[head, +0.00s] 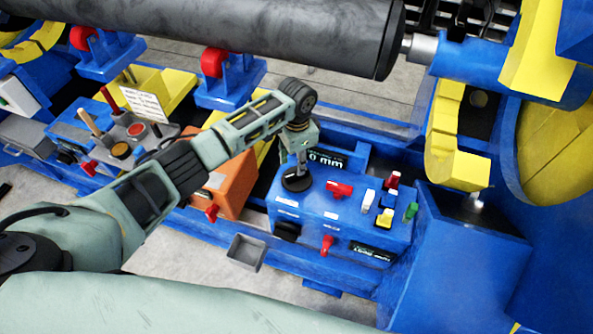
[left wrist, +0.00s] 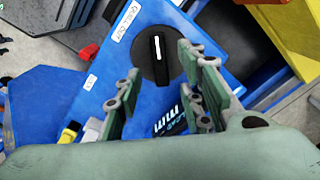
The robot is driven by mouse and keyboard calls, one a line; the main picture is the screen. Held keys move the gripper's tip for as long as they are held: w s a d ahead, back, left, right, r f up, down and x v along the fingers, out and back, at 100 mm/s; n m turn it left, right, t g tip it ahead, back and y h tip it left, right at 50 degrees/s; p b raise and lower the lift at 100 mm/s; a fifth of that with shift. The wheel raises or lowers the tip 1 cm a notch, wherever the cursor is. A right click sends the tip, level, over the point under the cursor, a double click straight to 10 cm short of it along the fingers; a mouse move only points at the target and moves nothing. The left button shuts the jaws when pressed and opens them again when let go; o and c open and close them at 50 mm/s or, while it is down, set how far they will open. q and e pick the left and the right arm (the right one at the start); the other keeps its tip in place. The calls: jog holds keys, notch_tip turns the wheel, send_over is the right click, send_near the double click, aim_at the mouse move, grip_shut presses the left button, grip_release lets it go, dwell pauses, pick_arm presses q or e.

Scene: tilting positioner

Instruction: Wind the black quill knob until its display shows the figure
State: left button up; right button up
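The black quill knob (head: 297,181) is a round dial on top of the blue control box (head: 345,215). In the left wrist view the knob (left wrist: 155,57) shows a white pointer line, beside a white label (left wrist: 127,20) whose lettering is partly legible. Its display (head: 328,160) is partly hidden by my gripper; a 0 and "mm" can be read. My left gripper (head: 300,172) is directly above the knob, pointing down. In the left wrist view its fingers are apart, with the knob between and beyond their tips; contact cannot be told. My right gripper is not in view.
The box also carries red levers (head: 339,189), several small coloured switches and a second display (head: 372,252). An orange box (head: 233,185) stands to the left, a small grey tray (head: 246,251) in front. A large dark roller (head: 290,30) lies behind; yellow-and-blue machinery (head: 457,160) is at right.

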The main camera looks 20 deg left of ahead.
aim_at(297, 177)
pick_arm(q)
notch_tip(297, 177, down, 6)
jog(key=shift+r, duration=0.1)
jog(key=shift+c, duration=0.4)
grip_shut()
